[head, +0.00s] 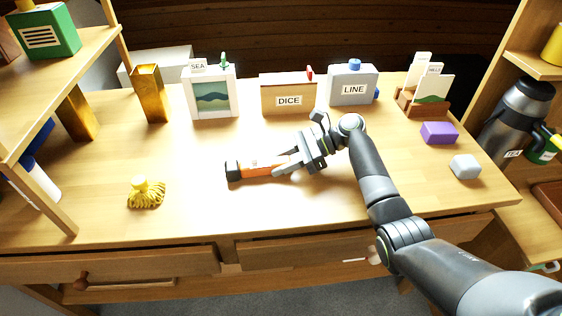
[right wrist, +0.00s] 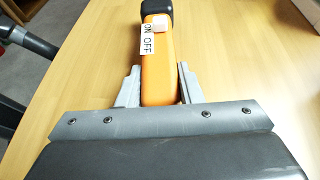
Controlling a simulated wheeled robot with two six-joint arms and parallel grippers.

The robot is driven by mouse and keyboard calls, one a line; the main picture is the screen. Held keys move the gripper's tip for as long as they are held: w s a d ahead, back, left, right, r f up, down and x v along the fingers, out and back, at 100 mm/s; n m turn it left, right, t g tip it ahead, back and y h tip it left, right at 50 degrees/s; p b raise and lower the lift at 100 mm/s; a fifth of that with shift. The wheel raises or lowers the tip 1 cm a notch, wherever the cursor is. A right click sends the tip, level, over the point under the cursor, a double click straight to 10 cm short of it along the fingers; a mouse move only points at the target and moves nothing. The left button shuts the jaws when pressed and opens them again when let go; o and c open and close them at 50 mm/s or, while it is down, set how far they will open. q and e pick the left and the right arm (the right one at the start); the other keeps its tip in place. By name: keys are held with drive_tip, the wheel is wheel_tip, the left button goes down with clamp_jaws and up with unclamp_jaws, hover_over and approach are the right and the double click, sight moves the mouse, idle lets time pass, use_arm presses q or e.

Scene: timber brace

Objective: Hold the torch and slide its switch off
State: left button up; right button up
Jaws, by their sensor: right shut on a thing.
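The torch (head: 262,165) lies on the tabletop, orange with a black head pointing left in the head view. In the right wrist view the torch body (right wrist: 158,75) runs away from me, its black end at the top. A pale slide switch (right wrist: 158,23) sits on its upper face, nearer the ON end of the white ON/OFF label (right wrist: 148,39). My right gripper (head: 284,163) is shut on the torch's rear part, a finger on each side; the fingers also show in the right wrist view (right wrist: 160,88). My left gripper is not in view.
Behind the torch stand a SEA picture box (head: 212,112), a DICE box (head: 288,95) and a LINE box (head: 351,88). A yellow tasselled thing (head: 146,193) lies to the left. A purple block (head: 439,132) and a grey block (head: 465,166) lie right. Table around the torch is clear.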

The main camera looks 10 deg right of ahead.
drive_tip(key=o, duration=1.2)
drive_tip(key=shift+f, duration=0.1)
drive_tip(key=shift+o, duration=0.2)
